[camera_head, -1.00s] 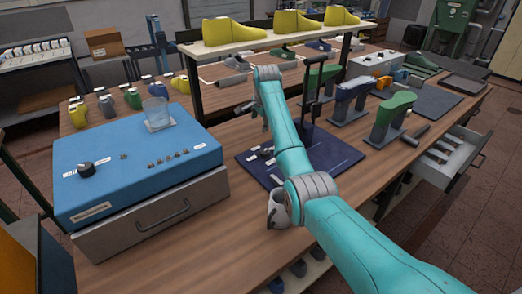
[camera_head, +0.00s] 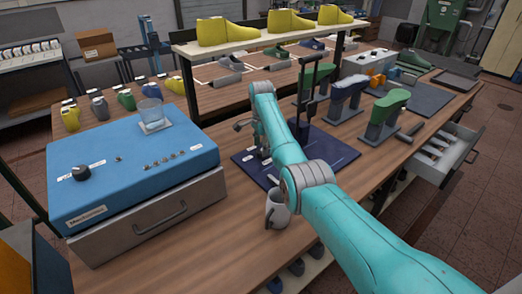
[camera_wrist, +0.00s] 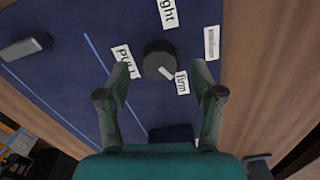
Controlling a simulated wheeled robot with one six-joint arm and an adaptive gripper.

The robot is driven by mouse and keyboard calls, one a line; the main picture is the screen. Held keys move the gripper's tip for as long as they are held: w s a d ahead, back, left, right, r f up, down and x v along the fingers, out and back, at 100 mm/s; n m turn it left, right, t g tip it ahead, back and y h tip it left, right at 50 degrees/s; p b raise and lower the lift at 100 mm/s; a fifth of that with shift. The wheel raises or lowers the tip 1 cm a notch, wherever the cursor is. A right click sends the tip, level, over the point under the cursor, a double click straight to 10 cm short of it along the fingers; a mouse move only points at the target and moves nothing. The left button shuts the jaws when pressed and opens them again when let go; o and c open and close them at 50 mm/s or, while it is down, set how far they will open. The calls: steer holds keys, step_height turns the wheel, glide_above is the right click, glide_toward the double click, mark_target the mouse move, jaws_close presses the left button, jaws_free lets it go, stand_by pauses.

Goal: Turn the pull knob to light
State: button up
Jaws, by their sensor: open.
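The pull knob (camera_wrist: 158,58) is a round black knob on a dark blue panel (camera_wrist: 60,75). Its white pointer mark points to the lower right, at the "firm" label (camera_wrist: 182,83). A "pull" label (camera_wrist: 125,61) is at its left and a "light" label (camera_wrist: 168,12) above it in the wrist view. My gripper (camera_wrist: 163,84) is open, its fingertips apart on either side of and just below the knob in the picture. I cannot tell its height above the knob. In the head view the panel (camera_head: 318,150) lies on the bench, and my arm hides the knob.
A dark upright post (camera_head: 305,95) stands at the panel's back. A grey mug (camera_head: 277,212) stands in front of the panel. A blue box with a black knob (camera_head: 81,173) is at left. Stands with green-topped lasts (camera_head: 388,105) are at right, beside an open drawer (camera_head: 440,158).

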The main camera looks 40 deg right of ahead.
steer(key=shift+f, duration=0.9)
steer(key=c, duration=1.1)
steer(key=shift+c, duration=0.2)
